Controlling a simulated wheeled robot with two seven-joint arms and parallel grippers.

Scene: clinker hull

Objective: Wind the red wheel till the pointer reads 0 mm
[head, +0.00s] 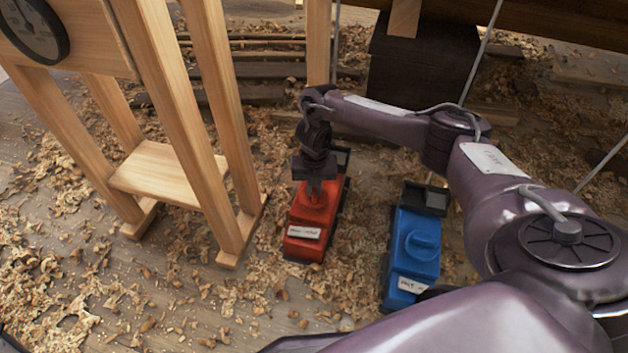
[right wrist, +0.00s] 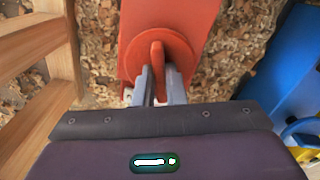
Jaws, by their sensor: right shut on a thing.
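The red wheel (right wrist: 180,52) is a round disc with an upright fin across it, on top of a red box (head: 306,225) with a white label. My right gripper (head: 314,190) points down over the box. In the right wrist view its two fingers (right wrist: 157,87) are closed on either side of the wheel's fin. A round dial (head: 33,30) with a pale face and dark rim sits on the wooden stand at the top left. Its top is cut off, and I cannot read its pointer or its figures. My left gripper is not in view.
A blue box (head: 413,250) with a blue knob stands right of the red one. The wooden stand (head: 165,178) has legs and a low shelf close on the left. Wood shavings litter the floor. Thin rods and dark timbers stand behind.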

